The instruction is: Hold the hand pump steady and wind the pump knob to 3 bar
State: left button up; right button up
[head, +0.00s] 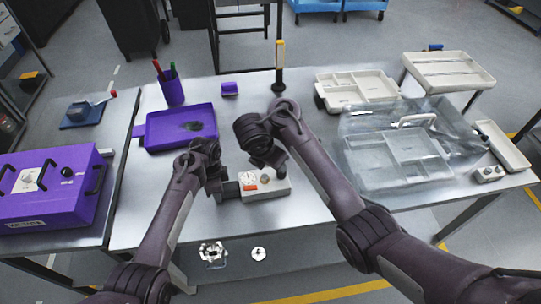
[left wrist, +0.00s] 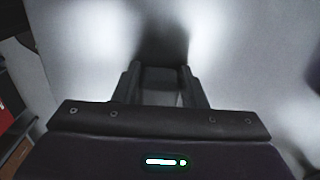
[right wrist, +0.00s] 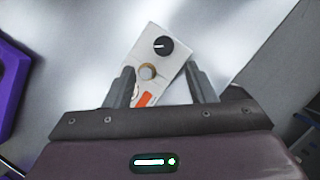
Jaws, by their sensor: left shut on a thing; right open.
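The hand pump (head: 276,187) is a small pale box with an orange label, lying near the front middle of the table. A dark block (head: 230,190) adjoins its left end. My left gripper (head: 219,186) is at that end; in the left wrist view (left wrist: 165,72) its fingers are shut on a dark block. My right gripper (head: 272,160) is above the pump; in the right wrist view (right wrist: 160,69) it is open, its fingers apart on either side of the pump's outline. A black knob with a white mark (right wrist: 163,46) and a brass-coloured round part (right wrist: 148,71) show there.
A purple tray (head: 150,142) and pen cup (head: 172,93) stand behind left. A purple case (head: 45,190) is far left. A clear bin (head: 365,160) and pale divided trays (head: 340,92) fill the right. A yellow-topped dark post (head: 279,70) stands behind my right gripper.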

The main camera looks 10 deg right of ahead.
jog(key=shift+v, duration=1.8)
jog(key=shift+d, duration=0.2)
pick_arm(q)
jog(key=o, duration=1.3)
